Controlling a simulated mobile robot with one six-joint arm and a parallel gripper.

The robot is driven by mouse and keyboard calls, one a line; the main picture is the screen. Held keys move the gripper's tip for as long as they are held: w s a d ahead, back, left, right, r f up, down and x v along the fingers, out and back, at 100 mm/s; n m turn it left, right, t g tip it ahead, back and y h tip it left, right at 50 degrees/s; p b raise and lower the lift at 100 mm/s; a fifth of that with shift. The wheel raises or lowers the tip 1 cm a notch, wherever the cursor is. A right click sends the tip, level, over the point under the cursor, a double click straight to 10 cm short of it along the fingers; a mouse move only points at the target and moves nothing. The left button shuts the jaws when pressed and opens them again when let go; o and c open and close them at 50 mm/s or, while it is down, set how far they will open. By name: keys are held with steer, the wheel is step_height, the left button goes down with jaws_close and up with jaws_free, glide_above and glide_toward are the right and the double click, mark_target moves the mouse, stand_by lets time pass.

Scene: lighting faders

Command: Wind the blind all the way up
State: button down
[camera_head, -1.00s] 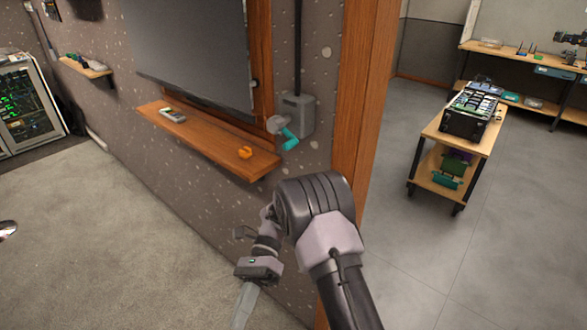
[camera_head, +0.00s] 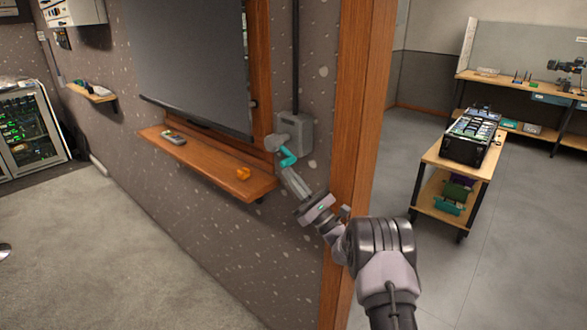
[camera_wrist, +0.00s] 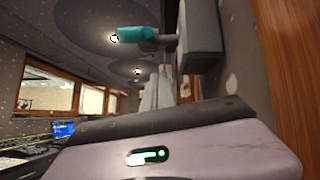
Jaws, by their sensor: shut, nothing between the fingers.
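The dark grey blind (camera_head: 190,60) hangs over the wood-framed window, its lower edge a little above the sill. To its right, a grey winder box (camera_head: 295,135) is fixed to the wall, with a crank ending in a teal handle (camera_head: 288,158). The teal handle also shows at the top of the wrist view (camera_wrist: 137,34). My gripper (camera_head: 286,174) is shut and empty, its fingertips close below the handle. In the wrist view the pale fingers (camera_wrist: 158,88) are together, below the handle in the picture; I cannot tell whether they touch it.
The wooden sill (camera_head: 215,165) carries a grey handheld device (camera_head: 173,137) and a small orange object (camera_head: 243,173). A wooden post (camera_head: 360,110) stands close to the right of the winder. A trolley (camera_head: 470,150) and a workbench are farther right.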

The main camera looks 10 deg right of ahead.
mark_target(283, 149)
steer(key=shift+s+r+b, duration=0.1)
steer(key=shift+s+r, duration=0.15)
steer(key=shift+r, duration=0.4)
steer(key=shift+s+r+b, duration=0.15)
steer(key=shift+s+r, duration=0.15)
steer(key=shift+r, duration=0.3)
steer(key=shift+s+r+b, duration=0.1)
steer(key=shift+s+r, duration=0.15)
steer(key=shift+r, duration=0.4)
steer(key=shift+d, duration=0.1)
